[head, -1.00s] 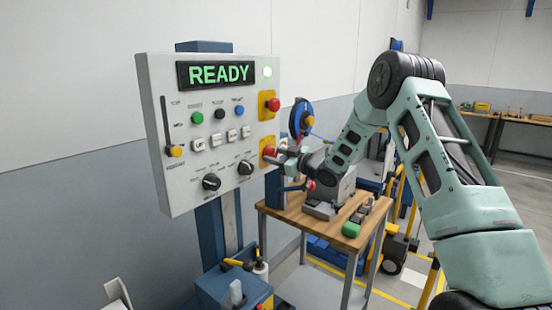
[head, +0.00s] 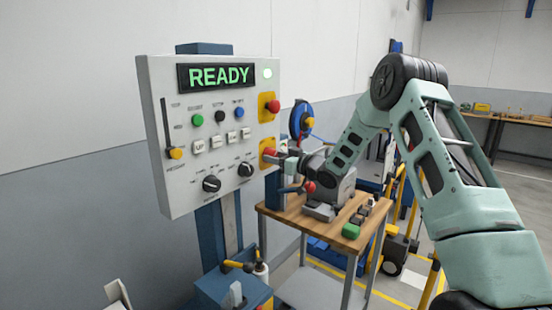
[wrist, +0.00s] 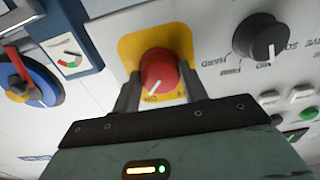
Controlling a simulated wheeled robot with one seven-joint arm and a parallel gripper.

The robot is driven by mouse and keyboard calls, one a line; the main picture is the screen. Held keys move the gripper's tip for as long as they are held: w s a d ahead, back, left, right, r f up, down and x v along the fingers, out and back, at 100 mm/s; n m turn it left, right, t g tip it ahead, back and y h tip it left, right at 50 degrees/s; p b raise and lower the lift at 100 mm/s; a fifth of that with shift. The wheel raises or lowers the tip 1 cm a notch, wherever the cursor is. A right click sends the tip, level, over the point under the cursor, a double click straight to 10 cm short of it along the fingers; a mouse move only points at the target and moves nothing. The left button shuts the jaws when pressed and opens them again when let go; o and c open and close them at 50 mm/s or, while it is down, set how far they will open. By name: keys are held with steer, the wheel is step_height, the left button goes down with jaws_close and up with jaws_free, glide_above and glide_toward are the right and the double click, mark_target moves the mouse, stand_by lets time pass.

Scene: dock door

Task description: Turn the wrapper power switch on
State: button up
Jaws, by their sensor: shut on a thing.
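The wrapper's grey control panel (head: 225,140) has a lit green READY display (head: 216,76). The power switch is a red rotary knob (wrist: 158,70) on a yellow plate (wrist: 181,42), low on the panel's right side in the head view (head: 268,153). My gripper (wrist: 160,82) has one finger on each side of the knob and is shut on it. A white mark on the knob points toward small lettering at the plate's lower edge in the wrist view; I cannot read it surely. In the head view my gripper (head: 280,160) partly covers the knob.
A second red knob (head: 273,105) on a yellow plate sits above. Black dials (head: 246,169), buttons and a slider (head: 174,153) are on the panel. A wooden-topped table (head: 280,214) with tools stands behind and below my gripper.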

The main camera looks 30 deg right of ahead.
steer(key=o, duration=1)
steer(key=shift+s, duration=0.1)
steer(key=b+v, duration=0.5)
steer(key=v, duration=1.2)
steer(key=shift+s, duration=0.1)
